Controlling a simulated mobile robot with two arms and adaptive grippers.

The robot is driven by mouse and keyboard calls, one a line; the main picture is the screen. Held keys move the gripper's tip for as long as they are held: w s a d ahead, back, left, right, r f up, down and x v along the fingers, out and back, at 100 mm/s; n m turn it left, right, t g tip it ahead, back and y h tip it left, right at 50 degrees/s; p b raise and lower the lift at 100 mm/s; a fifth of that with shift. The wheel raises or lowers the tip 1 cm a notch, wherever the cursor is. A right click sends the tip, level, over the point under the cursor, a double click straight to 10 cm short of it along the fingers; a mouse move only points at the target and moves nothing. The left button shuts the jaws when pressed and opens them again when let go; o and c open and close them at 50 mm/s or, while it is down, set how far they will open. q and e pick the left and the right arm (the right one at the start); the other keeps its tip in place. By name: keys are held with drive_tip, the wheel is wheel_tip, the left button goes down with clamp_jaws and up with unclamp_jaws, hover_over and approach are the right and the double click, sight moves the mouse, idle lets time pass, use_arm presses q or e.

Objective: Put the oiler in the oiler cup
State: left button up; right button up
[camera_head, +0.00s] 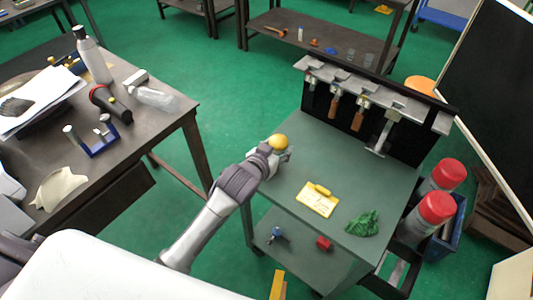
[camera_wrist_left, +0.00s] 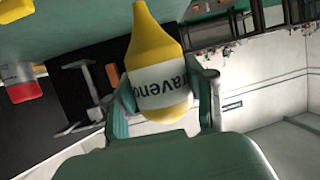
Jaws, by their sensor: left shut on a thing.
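My left gripper (camera_head: 277,153) is over the left part of the green-topped cart (camera_head: 345,150). It is shut on a yellow bottle, the oiler (camera_head: 278,142); only its rounded yellow end shows clearly in the head view. In the left wrist view the oiler (camera_wrist_left: 158,75) is yellow with a white lettered label, and the two fingers of the left gripper (camera_wrist_left: 162,95) are on either side of it. I cannot pick out the oiler cup for sure. My right gripper is not in view.
On the cart lie a yellow plate (camera_head: 317,200) and a crumpled green cloth (camera_head: 362,223). A black tool rack (camera_head: 400,132) stands along its back edge. Two red-capped canisters (camera_head: 436,207) are at its right side. A cluttered bench (camera_head: 150,125) stands at left, with open floor between.

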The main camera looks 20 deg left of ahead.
use_arm(q)
drive_tip(key=shift+w+a+f+p, duration=0.15)
drive_tip(key=shift+w+a+f, duration=0.15)
drive_tip(key=shift+a+f, duration=0.55)
drive_tip(key=shift+w+a+f+p, duration=0.15)
drive_tip(key=shift+w+a+f, duration=0.25)
drive_tip(key=shift+f, duration=0.9)
drive_tip(key=shift+w+a+f+p, duration=0.2)
drive_tip(key=shift+a+f, duration=0.4)
drive_tip(key=shift+f, duration=0.5)
drive_tip(key=o, duration=1.3)
drive_tip(key=shift+f, duration=0.1)
drive_tip(key=b+v, duration=0.1)
drive_tip(key=v, duration=1.1)
